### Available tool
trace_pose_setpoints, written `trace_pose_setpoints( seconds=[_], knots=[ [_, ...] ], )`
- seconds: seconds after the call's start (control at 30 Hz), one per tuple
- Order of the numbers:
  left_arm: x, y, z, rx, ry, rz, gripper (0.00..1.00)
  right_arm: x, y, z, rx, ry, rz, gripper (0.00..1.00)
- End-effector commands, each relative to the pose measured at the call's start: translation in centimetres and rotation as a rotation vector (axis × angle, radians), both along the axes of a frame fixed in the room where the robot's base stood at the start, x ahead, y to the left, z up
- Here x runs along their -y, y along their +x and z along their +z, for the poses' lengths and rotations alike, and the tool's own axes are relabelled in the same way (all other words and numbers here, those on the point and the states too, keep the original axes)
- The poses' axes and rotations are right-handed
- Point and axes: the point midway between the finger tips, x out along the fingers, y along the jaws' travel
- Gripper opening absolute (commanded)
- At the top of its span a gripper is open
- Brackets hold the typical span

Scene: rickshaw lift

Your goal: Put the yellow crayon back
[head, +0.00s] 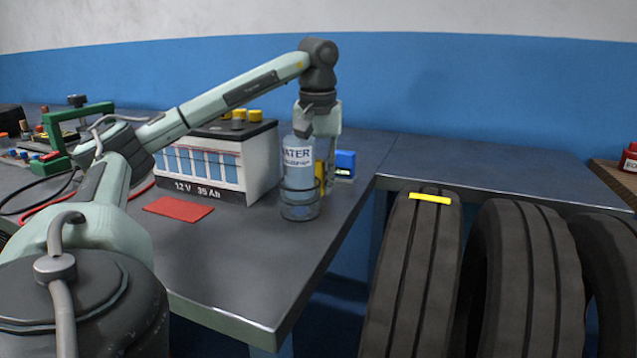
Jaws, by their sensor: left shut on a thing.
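My left gripper (320,125) is over the bench, pointing down behind the top of a clear water bottle (298,168). It is shut on an upright yellow piece, which I take to be the yellow crayon (320,174); the bottle hides part of it and of the fingertips. The crayon shows just right of the bottle, in front of a small blue box (345,163). I cannot tell whether its lower end touches the bench. A flat bright yellow bar (430,198) lies across the tread of the nearest tyre (412,260). My right gripper is not in view.
A battery (262,165) with yellow caps stands left of the bottle, with a red cloth (178,208) in front. Several tyres stand at the right. The bench's front (240,265) is clear.

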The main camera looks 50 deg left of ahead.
Motion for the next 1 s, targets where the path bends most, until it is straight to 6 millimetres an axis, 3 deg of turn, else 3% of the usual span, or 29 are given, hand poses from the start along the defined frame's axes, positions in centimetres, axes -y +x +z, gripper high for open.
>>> trace_pose_setpoints(
  seconds=[0.3, 0.33, 0.5, 0.8, 1.0],
  knots=[
    [0.0, 0.0, -0.4, 0.000, 0.000, 0.000, 0.00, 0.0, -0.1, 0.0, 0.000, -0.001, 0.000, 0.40],
    [0.0, 0.0, -0.4, 0.000, 0.000, 0.000, 0.21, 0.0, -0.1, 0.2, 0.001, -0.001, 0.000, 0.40],
    [0.0, 0.0, -0.3, 0.000, 0.000, 0.001, 0.40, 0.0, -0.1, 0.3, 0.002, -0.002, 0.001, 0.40],
    [0.0, 0.0, -0.1, 0.001, 0.000, 0.001, 0.40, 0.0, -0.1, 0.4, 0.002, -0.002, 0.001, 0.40],
    [0.2, 0.0, 2.4, 0.004, -0.001, 0.000, 0.40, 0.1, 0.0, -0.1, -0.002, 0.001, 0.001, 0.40]
  ],
)
